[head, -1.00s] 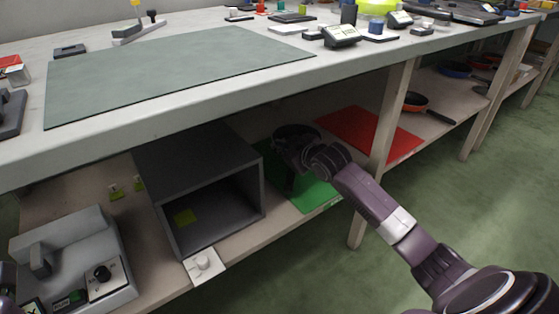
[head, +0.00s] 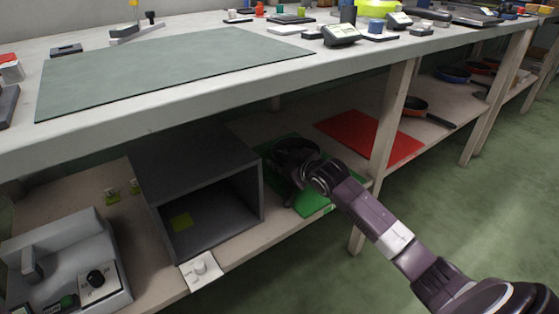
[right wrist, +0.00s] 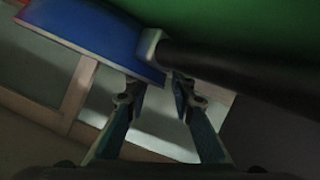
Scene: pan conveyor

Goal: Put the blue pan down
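The blue pan (head: 296,147) looks dark in the head view. It is over the green mat (head: 315,200) on the lower shelf, at or close to the mat's surface. In the right wrist view its blue side (right wrist: 105,35) fills the upper left and its black handle (right wrist: 240,65) runs to the right. My right gripper (right wrist: 158,85) has its fingers apart, with a gap between the tips. The tips are close to the handle's root; contact is unclear. In the head view the gripper is dark and partly hidden by my wrist. My left gripper is not visible.
A grey open box (head: 208,160) stands left of the green mat. The tabletop edge (head: 250,75) overhangs the shelf. Other pans (head: 415,106) lie farther right.

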